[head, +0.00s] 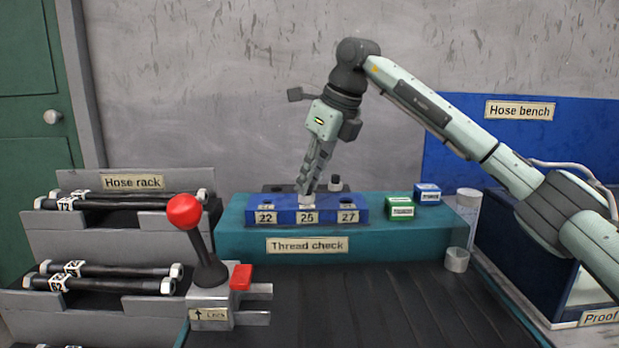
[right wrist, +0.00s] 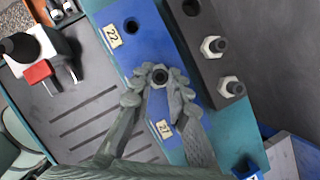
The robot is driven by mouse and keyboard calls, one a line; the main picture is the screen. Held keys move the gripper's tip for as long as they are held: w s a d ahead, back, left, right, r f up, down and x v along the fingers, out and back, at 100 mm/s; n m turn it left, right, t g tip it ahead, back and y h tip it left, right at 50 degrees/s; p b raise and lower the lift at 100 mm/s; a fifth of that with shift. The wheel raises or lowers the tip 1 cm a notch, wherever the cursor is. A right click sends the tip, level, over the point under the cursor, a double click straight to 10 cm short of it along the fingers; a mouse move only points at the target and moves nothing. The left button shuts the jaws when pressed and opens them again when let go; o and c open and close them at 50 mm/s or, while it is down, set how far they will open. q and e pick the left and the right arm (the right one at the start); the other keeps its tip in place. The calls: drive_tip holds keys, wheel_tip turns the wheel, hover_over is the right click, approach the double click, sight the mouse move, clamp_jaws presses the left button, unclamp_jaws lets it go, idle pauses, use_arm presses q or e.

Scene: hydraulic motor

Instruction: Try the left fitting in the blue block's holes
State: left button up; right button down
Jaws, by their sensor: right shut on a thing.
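The blue block (head: 287,215) lies on the teal bench, with labels 22, a middle one and 27 on its front. My right gripper (head: 306,188) points down at its middle position, shut on a pale fitting (head: 305,200). In the right wrist view the fingertips (right wrist: 160,78) close around this fitting, over the block (right wrist: 150,55) between labels 22 and 27. The fingers hide the middle hole, so I cannot tell how far the fitting is in. The hole by 22 (right wrist: 131,26) is empty. My left gripper is not in view.
Behind the block, a dark holder (right wrist: 205,65) has two fittings (right wrist: 214,46) and (right wrist: 230,87) and an empty hole (right wrist: 191,7). Green (head: 400,207) and blue (head: 427,193) boxes stand right. A red-knobbed lever (head: 185,211) stands front left, beside the hose rack (head: 125,230).

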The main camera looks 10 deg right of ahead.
drive_tip(key=c, duration=1.4)
unclamp_jaws()
drive_tip(key=v, duration=1.2)
